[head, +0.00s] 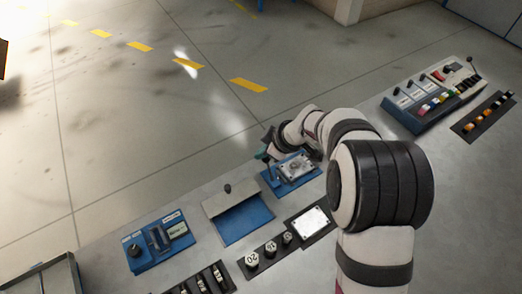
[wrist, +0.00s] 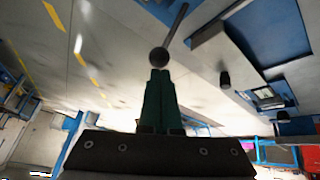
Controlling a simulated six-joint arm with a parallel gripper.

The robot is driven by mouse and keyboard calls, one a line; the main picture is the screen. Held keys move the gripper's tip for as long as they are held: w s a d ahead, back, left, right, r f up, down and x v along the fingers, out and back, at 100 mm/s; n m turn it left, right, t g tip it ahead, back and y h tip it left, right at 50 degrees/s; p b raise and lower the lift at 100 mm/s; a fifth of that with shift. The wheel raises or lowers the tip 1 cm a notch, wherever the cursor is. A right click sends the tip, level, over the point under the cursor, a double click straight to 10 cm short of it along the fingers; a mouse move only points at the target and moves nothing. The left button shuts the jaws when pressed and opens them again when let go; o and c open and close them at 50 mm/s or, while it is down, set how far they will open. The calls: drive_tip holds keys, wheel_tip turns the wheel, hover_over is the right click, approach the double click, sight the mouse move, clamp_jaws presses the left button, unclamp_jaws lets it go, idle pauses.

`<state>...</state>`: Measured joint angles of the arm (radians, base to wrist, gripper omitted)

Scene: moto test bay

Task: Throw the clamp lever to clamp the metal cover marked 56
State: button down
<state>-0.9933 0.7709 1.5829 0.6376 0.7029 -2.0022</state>
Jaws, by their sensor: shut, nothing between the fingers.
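A metal cover (head: 297,167) lies on a blue fixture (head: 272,186) in the middle of the head view, partly behind my arm. No number on it is legible. The clamp lever shows in the wrist view as a dark rod with a round black knob (wrist: 159,57). My gripper (wrist: 160,72) has its green fingers shut together, with the tips right at the knob. Whether they touch it I cannot tell. In the head view my gripper (head: 263,154) is small at the fixture's left side, and the lever is hard to make out there.
A blue box with a knob and switch (head: 160,240) and a blue tray with a grey lid (head: 238,212) stand to the left. Numbered round pieces (head: 252,259) and a white plate (head: 310,223) lie in front. A panel with coloured switches (head: 432,103) is at right.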

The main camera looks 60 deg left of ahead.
drive_tip(key=shift+d+r, duration=0.1)
drive_tip(key=shift+d, duration=0.3)
drive_tip(key=shift+d+r, duration=0.2)
drive_tip(key=shift+d, duration=0.8)
drive_tip(key=d, duration=0.3)
drive_tip(key=shift+d, duration=0.3)
drive_tip(key=shift+a+f, duration=0.4)
drive_tip(key=shift+a, duration=0.35)
